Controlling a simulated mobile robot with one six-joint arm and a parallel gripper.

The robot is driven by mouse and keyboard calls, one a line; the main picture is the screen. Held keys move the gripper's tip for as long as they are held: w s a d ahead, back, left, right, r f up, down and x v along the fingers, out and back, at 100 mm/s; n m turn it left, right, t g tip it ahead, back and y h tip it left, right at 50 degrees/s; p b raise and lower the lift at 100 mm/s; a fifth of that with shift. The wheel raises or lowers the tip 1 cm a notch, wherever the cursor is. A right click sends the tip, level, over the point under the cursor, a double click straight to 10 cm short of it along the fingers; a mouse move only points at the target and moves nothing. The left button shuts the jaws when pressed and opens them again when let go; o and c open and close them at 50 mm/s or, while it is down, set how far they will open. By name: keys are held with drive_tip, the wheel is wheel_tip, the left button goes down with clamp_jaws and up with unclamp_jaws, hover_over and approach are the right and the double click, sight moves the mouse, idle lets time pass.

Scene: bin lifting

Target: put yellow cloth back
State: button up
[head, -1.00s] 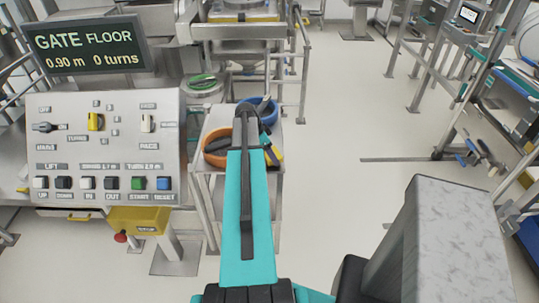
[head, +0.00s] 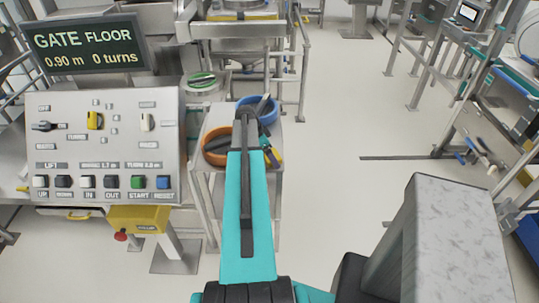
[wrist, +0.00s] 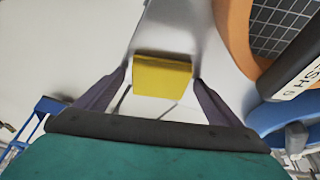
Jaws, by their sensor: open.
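The yellow cloth (wrist: 162,76) is a small folded piece at the edge of a steel stand top in the wrist view. My gripper (wrist: 161,73) is open, with one dark finger on each side of the cloth. I cannot tell whether the fingers touch it. In the head view, a small patch of yellow cloth (head: 277,157) shows at the right edge of the stand, beside my arm. My arm hides most of the gripper there.
The stand (head: 222,178) also holds an orange bowl (head: 212,158) and a blue bowl (head: 270,115), both close to my arm. A control panel (head: 105,150) stands at the left. Open floor (head: 345,125) lies to the right of the stand.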

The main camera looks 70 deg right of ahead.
drive_tip(key=shift+r, duration=0.3)
drive_tip(key=b+v, duration=0.3)
drive_tip(key=v, duration=0.8)
drive_tip(key=shift+w+a+r+b, duration=0.15)
drive_tip(key=shift+a+r+b, duration=0.05)
drive_tip(key=shift+r+b, duration=0.1)
idle(0.9)
